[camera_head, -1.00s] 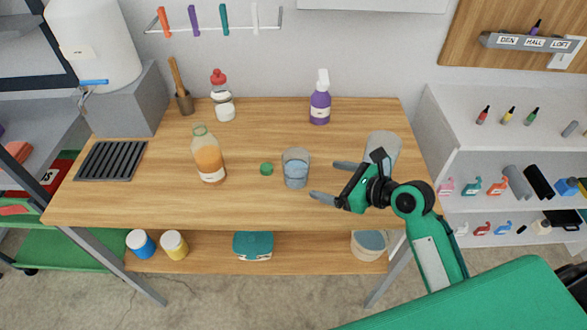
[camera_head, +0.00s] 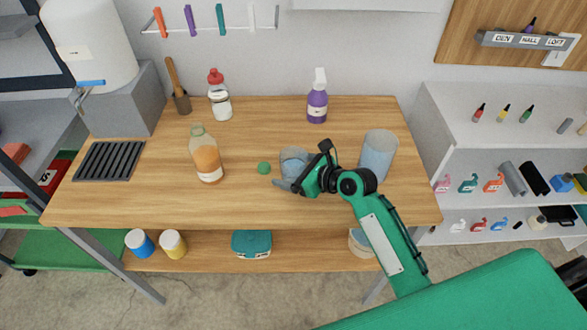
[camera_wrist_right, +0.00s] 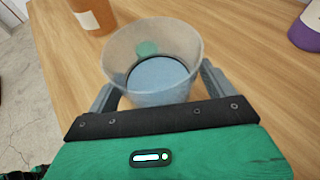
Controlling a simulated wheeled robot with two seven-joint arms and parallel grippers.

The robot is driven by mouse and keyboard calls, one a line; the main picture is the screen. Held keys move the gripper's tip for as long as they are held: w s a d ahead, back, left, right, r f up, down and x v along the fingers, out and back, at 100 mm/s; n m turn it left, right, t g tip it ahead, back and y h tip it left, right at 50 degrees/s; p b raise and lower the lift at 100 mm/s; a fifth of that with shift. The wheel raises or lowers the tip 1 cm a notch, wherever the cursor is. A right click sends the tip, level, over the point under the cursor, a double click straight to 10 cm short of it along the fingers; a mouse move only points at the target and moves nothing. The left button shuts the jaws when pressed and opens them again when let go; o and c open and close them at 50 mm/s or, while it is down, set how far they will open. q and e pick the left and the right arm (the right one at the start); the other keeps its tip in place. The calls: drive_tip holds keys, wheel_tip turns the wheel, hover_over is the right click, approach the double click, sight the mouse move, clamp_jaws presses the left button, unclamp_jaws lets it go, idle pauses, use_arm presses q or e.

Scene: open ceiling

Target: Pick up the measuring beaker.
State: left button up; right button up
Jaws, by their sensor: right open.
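The measuring beaker (camera_head: 293,162) is a clear cup with bluish liquid, upright on the wooden table. It also shows in the right wrist view (camera_wrist_right: 150,50), close up. My right gripper (camera_head: 291,174) is open at the beaker, with one finger on either side of it in the wrist view (camera_wrist_right: 160,88). I cannot tell whether the fingers touch it. In the head view the gripper hides the beaker's lower right part. My left gripper is not in view.
A green cap (camera_head: 264,168) lies just left of the beaker, and an orange bottle (camera_head: 206,157) stands further left. A larger clear container (camera_head: 377,158) stands to the right, close to my right arm. A purple spray bottle (camera_head: 317,100) stands behind. The table's front middle is clear.

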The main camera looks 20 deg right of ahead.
drive_tip(key=c, duration=1)
drive_tip(key=shift+c, duration=0.9)
drive_tip(key=shift+r, duration=0.1)
